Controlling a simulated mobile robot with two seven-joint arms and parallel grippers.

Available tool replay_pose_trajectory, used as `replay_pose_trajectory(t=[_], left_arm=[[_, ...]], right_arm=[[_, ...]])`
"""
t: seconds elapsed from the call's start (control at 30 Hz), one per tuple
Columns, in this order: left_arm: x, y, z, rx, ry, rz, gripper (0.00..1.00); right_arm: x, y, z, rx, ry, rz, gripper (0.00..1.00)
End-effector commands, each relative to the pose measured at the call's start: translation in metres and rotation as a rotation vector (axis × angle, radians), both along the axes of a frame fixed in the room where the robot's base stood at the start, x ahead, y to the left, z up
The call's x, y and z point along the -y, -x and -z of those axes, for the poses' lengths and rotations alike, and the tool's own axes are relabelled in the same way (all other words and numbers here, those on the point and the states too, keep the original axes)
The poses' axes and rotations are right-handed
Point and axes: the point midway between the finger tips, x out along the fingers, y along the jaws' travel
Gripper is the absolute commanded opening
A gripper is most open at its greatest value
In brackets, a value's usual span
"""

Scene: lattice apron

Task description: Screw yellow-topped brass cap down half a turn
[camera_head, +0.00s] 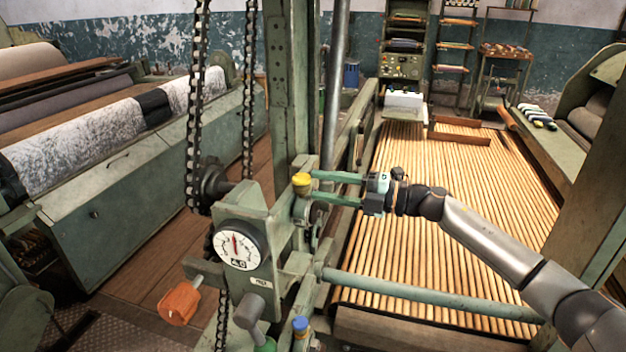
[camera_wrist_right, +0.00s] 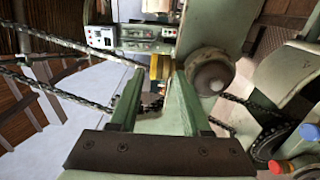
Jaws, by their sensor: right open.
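The yellow-topped brass cap (camera_head: 301,180) sits upright on the green machine frame, above and to the right of the dial. In the right wrist view the yellow cap (camera_wrist_right: 160,66) shows just at the far end of the gap between my fingertips. My right gripper (camera_head: 313,185) is open and reaches in from the right, its two green fingers pointing at the cap. In the right wrist view the fingers of this gripper (camera_wrist_right: 157,75) stand apart. I cannot tell whether either finger touches the cap. My left gripper is not in view.
A white dial (camera_head: 238,247) faces front below the cap. A blue-topped cap (camera_head: 300,324) and an orange handle (camera_head: 179,302) are lower down. A chain (camera_head: 196,110) hangs at the left. A slatted bed (camera_head: 450,200) lies under my right arm.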

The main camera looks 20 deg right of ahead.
Motion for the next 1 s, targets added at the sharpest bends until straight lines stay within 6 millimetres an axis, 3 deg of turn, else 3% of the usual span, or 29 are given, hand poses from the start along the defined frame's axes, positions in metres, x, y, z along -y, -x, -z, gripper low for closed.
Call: replay_pose_trajectory(t=[0.2, 0.57, 1.0], left_arm=[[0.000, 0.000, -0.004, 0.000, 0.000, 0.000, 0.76], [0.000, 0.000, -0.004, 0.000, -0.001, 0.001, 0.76], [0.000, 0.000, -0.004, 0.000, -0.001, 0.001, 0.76]], right_arm=[[-0.020, -0.013, 0.000, 0.000, 0.000, 0.000, 0.47], [-0.023, -0.015, 0.001, -0.001, 0.001, 0.001, 0.46], [-0.022, -0.015, 0.001, -0.001, 0.001, 0.000, 0.00]])
